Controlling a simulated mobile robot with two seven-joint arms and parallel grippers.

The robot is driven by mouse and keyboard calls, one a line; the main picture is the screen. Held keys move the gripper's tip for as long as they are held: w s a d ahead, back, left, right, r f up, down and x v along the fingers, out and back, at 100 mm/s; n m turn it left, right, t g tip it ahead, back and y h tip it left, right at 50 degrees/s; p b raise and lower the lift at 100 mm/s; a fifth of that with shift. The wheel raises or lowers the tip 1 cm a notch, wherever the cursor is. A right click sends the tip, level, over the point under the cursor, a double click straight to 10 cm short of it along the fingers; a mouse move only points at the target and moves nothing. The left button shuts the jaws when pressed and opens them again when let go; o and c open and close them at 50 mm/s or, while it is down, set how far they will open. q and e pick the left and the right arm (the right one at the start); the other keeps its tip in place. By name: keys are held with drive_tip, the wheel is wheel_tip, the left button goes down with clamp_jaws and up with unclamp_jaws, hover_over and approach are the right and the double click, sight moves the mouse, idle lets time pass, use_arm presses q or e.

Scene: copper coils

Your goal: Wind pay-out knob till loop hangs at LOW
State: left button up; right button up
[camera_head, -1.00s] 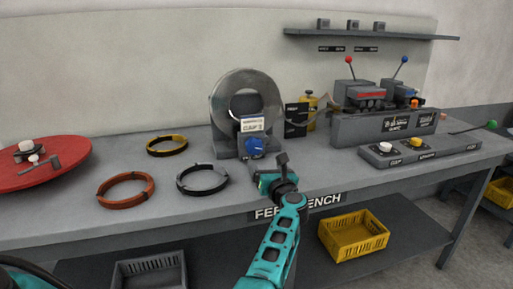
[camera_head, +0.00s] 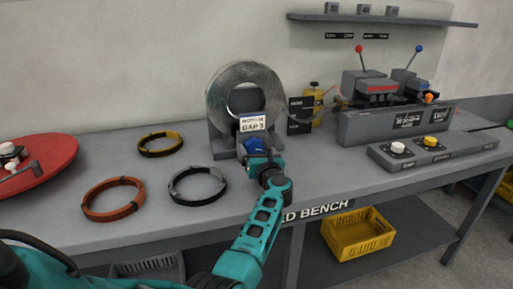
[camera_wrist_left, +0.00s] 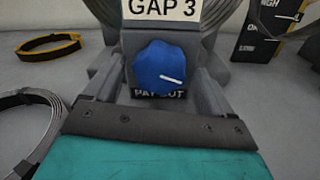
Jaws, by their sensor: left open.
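The blue pay-out knob (camera_head: 254,145) is on the front of the coil stand, under a GAP 3 sign. In the wrist view, the knob (camera_wrist_left: 160,66) has a white pointer mark aimed right and slightly down. My left gripper (camera_head: 258,160) is open at the knob, with a grey finger on each side of it; contact cannot be told. The metal coil (camera_head: 216,98) stands upright behind. A strip loop (camera_head: 332,104) hangs right of it by a dark level board (camera_head: 299,122). HIGH and LOW marks show on the board (camera_wrist_left: 262,34) in the wrist view. My right gripper is out of view.
Orange (camera_head: 113,214), grey (camera_head: 198,200) and yellow (camera_head: 160,154) rings lie left on the bench. A red disc (camera_head: 50,160) is at far left. A lever machine (camera_head: 395,122) and a button panel (camera_head: 400,160) stand right. A yellow crate (camera_head: 358,250) is below.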

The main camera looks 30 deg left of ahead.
use_arm(q)
drive_tip(key=shift+c, duration=0.2)
drive_tip(key=c, duration=1)
drive_tip(key=shift+m, duration=0.4)
drive_tip(key=m+p, duration=0.1)
drive_tip(key=m, duration=0.2)
drive_tip(key=shift+r+m+p, duration=0.1)
drive_tip(key=shift+m+p, duration=0.2)
drive_tip(key=m+p, duration=0.1)
drive_tip(key=m, duration=0.3)
drive_tip(key=shift+m+p, duration=0.6)
drive_tip(key=shift+m, duration=0.6)
